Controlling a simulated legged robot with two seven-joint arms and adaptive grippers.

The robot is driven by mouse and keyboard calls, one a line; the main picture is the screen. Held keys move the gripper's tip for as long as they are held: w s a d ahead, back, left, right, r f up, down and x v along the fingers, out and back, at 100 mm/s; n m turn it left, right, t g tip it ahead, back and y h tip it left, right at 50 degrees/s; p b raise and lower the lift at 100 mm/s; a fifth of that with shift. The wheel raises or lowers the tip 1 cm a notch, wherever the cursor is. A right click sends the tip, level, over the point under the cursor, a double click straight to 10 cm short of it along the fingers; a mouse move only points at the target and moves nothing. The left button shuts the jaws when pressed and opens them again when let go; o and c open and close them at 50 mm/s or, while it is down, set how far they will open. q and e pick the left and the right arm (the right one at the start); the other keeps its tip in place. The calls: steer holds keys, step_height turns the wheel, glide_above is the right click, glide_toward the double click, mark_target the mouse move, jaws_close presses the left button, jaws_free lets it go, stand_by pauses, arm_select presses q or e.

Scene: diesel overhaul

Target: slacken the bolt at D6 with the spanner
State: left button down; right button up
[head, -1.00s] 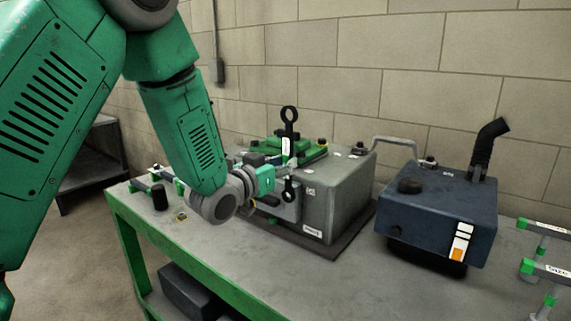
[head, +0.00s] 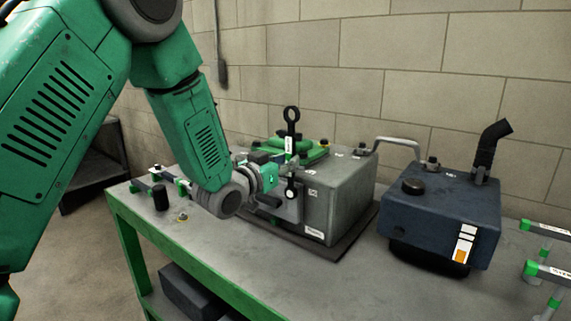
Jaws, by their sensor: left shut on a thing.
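My left gripper (head: 281,172) is in front of the grey engine block (head: 345,200), near its left front edge. It is shut on the spanner (head: 291,118), a black tool standing upright with a ring end at the top and a white label on its shaft. The spanner's lower end (head: 291,190) shows below the gripper, close to the block's front face. The bolt at D6 cannot be made out; my gripper and arm hide part of the block. My right gripper is not in view.
A dark blue tank (head: 440,215) with a black elbow pipe stands to the right. Green-capped stands (head: 546,272) are at the right edge. A black cylinder (head: 160,197) stands on the bench (head: 270,270) at left. The front of the bench is clear.

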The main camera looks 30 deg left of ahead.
arm_select(q)
steer(key=shift+w+a, duration=0.2)
steer(key=shift+w, duration=0.05)
steer(key=a+n, duration=0.1)
steer(key=a+n+p, duration=0.1)
steer(key=n, duration=0.1)
steer(key=shift+a+f+n, duration=0.3)
steer(key=shift+a, duration=0.1)
steer(key=a+n, duration=0.1)
steer(key=a+f+n+p, duration=0.1)
steer(key=n, duration=0.1)
steer(key=shift+a+f, duration=0.2)
steer(key=shift+a, duration=0.1)
steer(key=shift+n, duration=0.3)
